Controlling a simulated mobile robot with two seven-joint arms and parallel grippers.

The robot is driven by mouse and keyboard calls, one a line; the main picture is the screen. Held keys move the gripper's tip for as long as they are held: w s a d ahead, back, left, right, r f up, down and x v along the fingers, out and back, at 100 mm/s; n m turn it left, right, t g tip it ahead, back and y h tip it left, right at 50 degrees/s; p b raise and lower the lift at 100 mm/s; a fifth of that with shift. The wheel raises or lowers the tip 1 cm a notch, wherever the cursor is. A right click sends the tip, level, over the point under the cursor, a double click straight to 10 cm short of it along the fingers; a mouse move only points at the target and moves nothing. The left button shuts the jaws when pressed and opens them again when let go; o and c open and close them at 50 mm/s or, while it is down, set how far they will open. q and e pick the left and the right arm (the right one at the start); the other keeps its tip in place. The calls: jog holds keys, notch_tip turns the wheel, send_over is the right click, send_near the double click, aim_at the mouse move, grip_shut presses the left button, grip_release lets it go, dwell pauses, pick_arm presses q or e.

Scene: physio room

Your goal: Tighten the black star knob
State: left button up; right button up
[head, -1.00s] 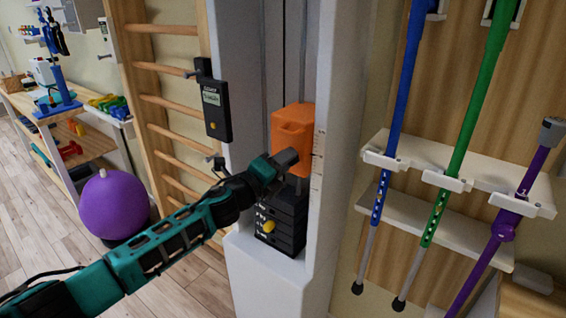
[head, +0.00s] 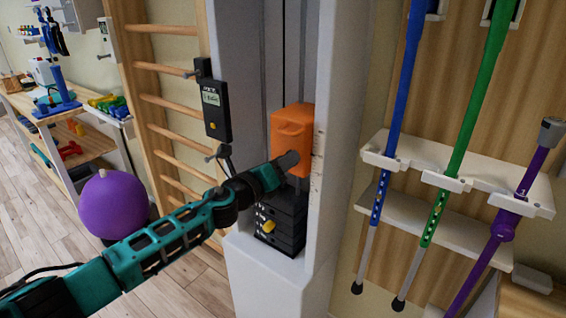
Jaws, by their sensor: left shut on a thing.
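The orange block (head: 292,124) with a moulded handle sits in the white column, above the black weight stack (head: 281,222). My left gripper (head: 290,160) reaches in from the left. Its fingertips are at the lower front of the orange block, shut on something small. That thing is hidden by the fingers; from its place I take it for the black star knob, whose shape I cannot make out. My right gripper is not in view.
The white column (head: 270,288) stands around the stack. A black hand-held meter (head: 216,110) hangs at its left, by wooden wall bars (head: 165,107). Blue, green and purple poles stand in a white rack (head: 470,171) at right. A purple ball (head: 112,205) is at left.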

pick_arm(q)
jog(key=o, duration=1)
jog(key=shift+o, duration=0.2)
jog(key=v, duration=1.3)
jog(key=shift+p, duration=0.4)
